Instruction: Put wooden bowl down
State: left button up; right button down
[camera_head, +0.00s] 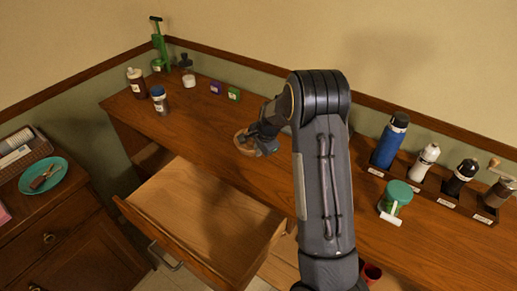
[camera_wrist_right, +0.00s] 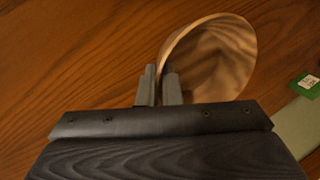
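The wooden bowl (camera_head: 242,144) is at my right gripper (camera_head: 258,147), over the middle of the wooden counter. In the right wrist view, the bowl (camera_wrist_right: 222,58) is light brown with its hollow side showing. My right gripper (camera_wrist_right: 160,85) has one finger on each side of the bowl's wall and is shut on it near the rim. In the head view my forearm and hand hide part of the bowl. I cannot tell whether its base touches the counter. My left gripper is in neither view.
The counter (camera_head: 205,128) is clear left of the bowl. Purple (camera_head: 216,88) and green (camera_head: 234,94) boxes stand behind it. An open drawer (camera_head: 205,215) juts out in front.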

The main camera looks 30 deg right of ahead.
jog(key=c, duration=1.6)
grip_release()
jog(key=shift+f, duration=0.1)
jog(key=v, duration=1.2)
jog(key=s+a+r+n+y, duration=0.1)
jog(key=s+a+r+n, duration=0.25)
jog(key=s, duration=0.25)
jog(key=s+a+r+n+t+y, duration=0.1)
jog(key=s+a+r+n, duration=0.1)
jog(key=s+a, duration=0.35)
jog(key=s+a+r+n+y, duration=0.2)
jog(key=s+a+n, duration=0.1)
jog(key=s, duration=0.3)
jog(key=s+a+f+n, duration=0.2)
jog(key=s+a+n, duration=0.4)
jog(key=s, duration=0.5)
jog(key=shift+a+f+n+t+b, duration=0.3)
jog(key=shift+a+n, duration=0.1)
jog(key=shift+n, duration=0.35)
jog(key=shift+s, duration=0.1)
